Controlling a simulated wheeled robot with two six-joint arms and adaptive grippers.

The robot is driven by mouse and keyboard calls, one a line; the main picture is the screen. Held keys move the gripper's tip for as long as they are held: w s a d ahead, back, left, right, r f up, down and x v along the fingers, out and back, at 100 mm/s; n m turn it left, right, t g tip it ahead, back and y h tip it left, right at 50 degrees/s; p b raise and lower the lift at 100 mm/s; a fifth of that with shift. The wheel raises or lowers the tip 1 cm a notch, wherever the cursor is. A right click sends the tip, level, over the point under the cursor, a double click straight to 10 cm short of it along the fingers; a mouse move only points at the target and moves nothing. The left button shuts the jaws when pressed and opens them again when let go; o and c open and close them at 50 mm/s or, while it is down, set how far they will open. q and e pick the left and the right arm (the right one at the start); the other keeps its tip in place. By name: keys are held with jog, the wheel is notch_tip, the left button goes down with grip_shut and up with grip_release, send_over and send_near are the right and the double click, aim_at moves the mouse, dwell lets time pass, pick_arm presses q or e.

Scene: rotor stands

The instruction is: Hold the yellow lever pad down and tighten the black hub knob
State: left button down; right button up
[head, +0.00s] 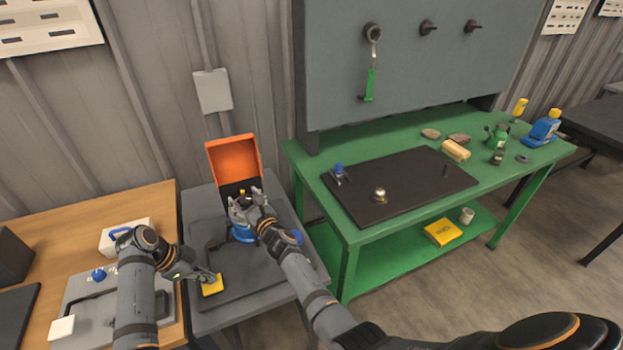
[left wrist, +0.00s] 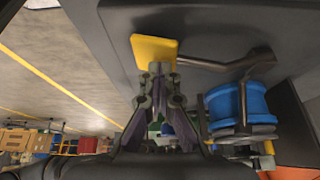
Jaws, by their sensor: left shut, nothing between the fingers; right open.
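The yellow lever pad (head: 212,286) lies at the front of a dark grey stand (head: 255,278). In the left wrist view the pad (left wrist: 150,50) joins a bent grey lever (left wrist: 225,62). My left gripper (head: 207,277) is shut and empty, with its tips at the pad's edge; they also show in the left wrist view (left wrist: 160,70). They look in contact, but I cannot be sure. My right gripper (head: 245,203) is open over the blue rotor (head: 242,234), which also shows in the left wrist view (left wrist: 240,104). The black hub knob cannot be made out; my right gripper covers that area.
An open orange box (head: 233,158) stands behind the rotor. A wooden table (head: 55,235) with another grey device is at the left. A green workbench (head: 400,140) with a black mat (head: 420,180) is at the right. Grey floor is free at the lower right.

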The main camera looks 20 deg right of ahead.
jog(key=n+g+y, duration=0.1)
jog(key=n+y, duration=0.1)
jog(key=y, duration=0.1)
jog(key=shift+d+y, duration=0.1)
jog(key=shift+y, duration=0.2)
jog(key=shift+s+f+n+g+y, duration=0.2)
jog(key=shift+n+g+y, duration=0.2)
jog(key=shift+n+y, duration=0.2)
jog(key=v, duration=1.1)
jog(key=w+d+r+n+t+h, duration=0.1)
jog(key=w+d+r+t, duration=0.15)
jog(key=d+r, duration=0.4)
jog(key=w+d+r+t+h, duration=0.1)
jog(key=w+d+r, duration=0.25)
jog(key=r, duration=0.65)
jog(key=s+d+f+n+g, duration=0.1)
jog(key=d+f+g, duration=0.2)
jog(key=d+f, duration=0.3)
jog(key=s+d+f+g, duration=0.1)
jog(key=d+f+g, duration=0.2)
jog(key=d, duration=1.1)
notch_tip(320, 180, down, 3)
jog(key=shift+s+f+n+h, duration=0.1)
jog(key=shift+s+n+h, duration=0.2)
jog(key=shift+s+n, duration=0.1)
jog(key=shift+a+g, duration=0.1)
jog(key=shift+g, duration=0.15)
